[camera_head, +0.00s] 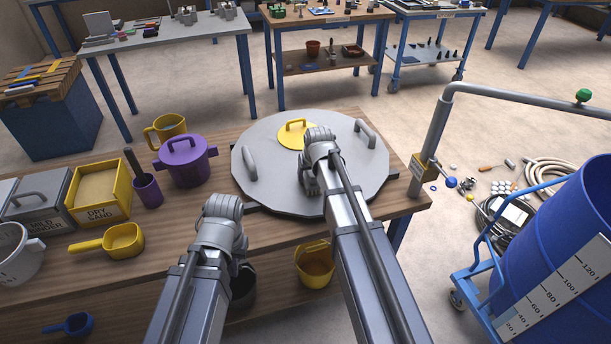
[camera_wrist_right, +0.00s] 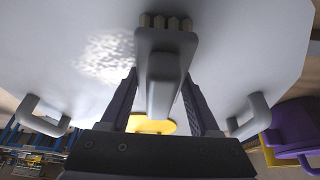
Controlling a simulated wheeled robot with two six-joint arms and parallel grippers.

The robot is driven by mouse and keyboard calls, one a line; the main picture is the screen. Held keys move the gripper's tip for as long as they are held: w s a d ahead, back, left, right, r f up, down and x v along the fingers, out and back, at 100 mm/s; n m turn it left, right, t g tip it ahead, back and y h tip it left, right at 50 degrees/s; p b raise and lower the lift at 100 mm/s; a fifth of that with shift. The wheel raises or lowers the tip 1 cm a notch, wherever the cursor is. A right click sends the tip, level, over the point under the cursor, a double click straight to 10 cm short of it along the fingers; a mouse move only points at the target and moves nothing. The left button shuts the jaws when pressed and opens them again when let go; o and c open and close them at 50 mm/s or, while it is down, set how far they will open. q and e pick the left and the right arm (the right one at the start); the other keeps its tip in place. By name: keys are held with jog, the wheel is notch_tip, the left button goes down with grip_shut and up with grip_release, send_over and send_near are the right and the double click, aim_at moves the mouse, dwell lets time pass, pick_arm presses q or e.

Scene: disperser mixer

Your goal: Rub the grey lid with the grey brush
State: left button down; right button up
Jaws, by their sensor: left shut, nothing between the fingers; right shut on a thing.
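The grey lid (camera_head: 260,145) is a large round disc lying on the wooden table, with a yellow round cover near its middle and two grey handles. My right gripper (camera_wrist_right: 163,85) is shut on the grey brush (camera_wrist_right: 165,55) over the lid. The brush's short bristles point away from me in the right wrist view; I cannot tell if they touch the lid. A pale speckled patch (camera_wrist_right: 108,55) shows on the lid beside the brush. In the head view the right wrist hides the brush. My left gripper (camera_head: 222,206) is shut and empty near the table's front edge.
Left of the lid stand a purple pot (camera_head: 186,163), a yellow jug (camera_head: 168,129), a purple cup (camera_head: 148,190), a yellow sand box (camera_head: 100,194) and a yellow scoop (camera_head: 122,240). A grey pipe (camera_head: 437,125) rises at the right. A blue barrel (camera_head: 560,245) stands right.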

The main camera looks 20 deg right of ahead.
jog(key=shift+w+d, duration=0.15)
jog(key=shift+d, duration=0.9)
jog(key=shift+d, duration=0.1)
jog(key=shift+w+d+f, duration=0.1)
jog(key=shift+w+d, duration=0.05)
jog(key=shift+d, duration=1.65)
jog(key=shift+d, duration=0.1)
jog(key=shift+w+d, duration=0.15)
jog(key=shift+d, duration=0.75)
jog(key=shift+w+d, duration=0.1)
jog(key=shift+d, duration=0.8)
jog(key=shift+d, duration=0.1)
jog(key=shift+w+d, duration=0.15)
jog(key=shift+d, duration=1.6)
jog(key=shift+w, duration=1)
jog(key=shift+a, duration=0.1)
